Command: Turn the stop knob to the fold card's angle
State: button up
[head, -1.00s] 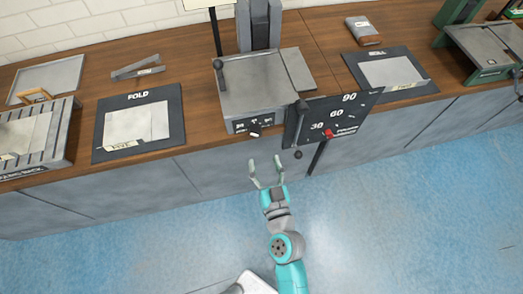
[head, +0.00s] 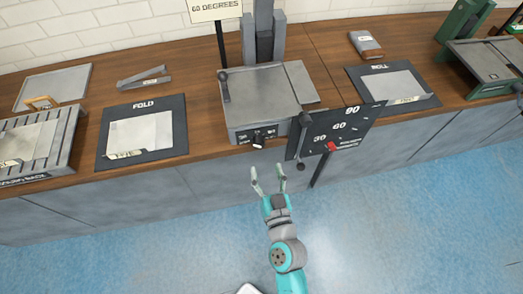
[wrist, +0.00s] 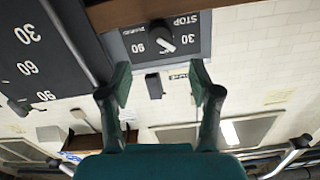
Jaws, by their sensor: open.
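The stop knob (head: 258,145) is on the small panel at the front of the grey folding machine (head: 262,95). In the wrist view, the dark knob (wrist: 160,37) with a pale pointer sits on an inverted panel marked STOP, 30 and 90. The pointer slants toward the lower right there; its exact setting is unclear.
A black angle plate (head: 340,128) marked 30, 60 and 90, with a red pointer (head: 331,147), juts out right of the knob. A lever (head: 303,140) hangs between them. The floor in front is clear.

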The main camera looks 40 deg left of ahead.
aim_at(260, 146)
jog(key=x, duration=0.8)
jog(key=shift+w+a, duration=0.15)
jog(key=shift+a, duration=0.1)
